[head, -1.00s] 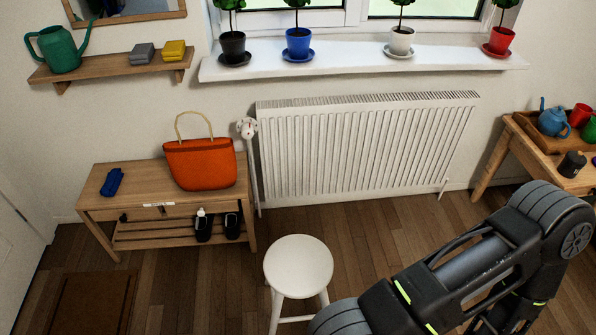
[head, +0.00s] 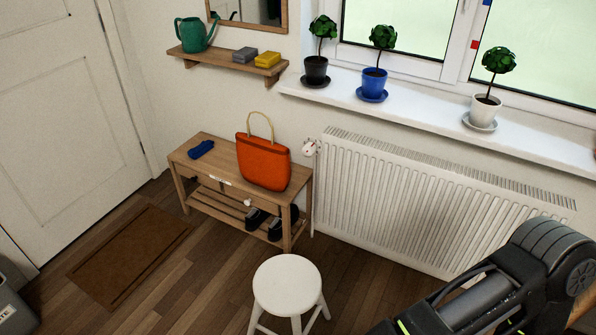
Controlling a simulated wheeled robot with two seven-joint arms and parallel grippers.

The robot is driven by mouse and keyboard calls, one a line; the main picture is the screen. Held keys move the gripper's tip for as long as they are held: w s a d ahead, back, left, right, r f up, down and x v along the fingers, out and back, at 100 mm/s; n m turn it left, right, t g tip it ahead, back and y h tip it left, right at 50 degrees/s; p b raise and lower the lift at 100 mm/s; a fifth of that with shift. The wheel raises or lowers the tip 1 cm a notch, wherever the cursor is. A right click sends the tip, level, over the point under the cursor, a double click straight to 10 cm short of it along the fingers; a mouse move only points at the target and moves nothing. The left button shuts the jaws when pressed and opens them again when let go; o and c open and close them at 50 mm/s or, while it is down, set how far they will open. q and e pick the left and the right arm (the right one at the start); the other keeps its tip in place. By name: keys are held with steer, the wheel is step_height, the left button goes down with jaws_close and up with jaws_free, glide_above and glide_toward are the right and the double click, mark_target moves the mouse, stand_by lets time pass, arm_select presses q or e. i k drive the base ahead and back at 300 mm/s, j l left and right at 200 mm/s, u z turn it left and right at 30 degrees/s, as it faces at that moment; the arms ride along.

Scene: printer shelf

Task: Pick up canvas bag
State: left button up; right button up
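An orange bag (head: 263,164) with a pale looped handle stands upright on the right part of a wooden bench (head: 186,158) against the wall. I take it to be the canvas bag, though its material is hard to tell. Nothing touches its handle. One of my arms shows at the lower right, well apart from the bag. Its gripper is outside the view. My other gripper is not in view either.
A white stool (head: 288,285) stands on the floor in front of the bench. A blue folded item (head: 201,149) lies on the bench's left part, with dark shoes (head: 283,223) below. A radiator (head: 420,200) is right of the bench. A brown doormat (head: 131,255) lies at left.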

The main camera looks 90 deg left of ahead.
mark_target(264, 163)
steer(key=i+u, duration=0.15)
steer(key=u, duration=0.3)
steer(key=i+u, duration=0.2)
steer(key=u, duration=0.25)
steer(key=i+u, duration=0.15)
steer(key=u, duration=0.3)
steer(key=i+l+u, duration=0.1)
steer(key=u, duration=0.35)
steer(key=i+l+u, duration=0.15)
steer(key=u, duration=0.3)
steer(key=l+u, duration=0.3)
steer(key=u, duration=0.15)
steer(key=i+l+u, duration=0.15)
steer(key=u, duration=0.3)
steer(key=i+l+u, duration=0.2)
steer(key=u, duration=0.2)
steer(key=i+l+u, duration=0.15)
steer(key=u, duration=0.3)
steer(key=l+u, duration=0.4)
steer(key=i+l+u, duration=0.1)
steer(key=l+u, duration=0.2)
steer(key=u, duration=0.15)
steer(key=l+u, duration=0.3)
steer(key=u, duration=0.15)
steer(key=l+u, duration=0.2)
steer(key=l, duration=0.15)
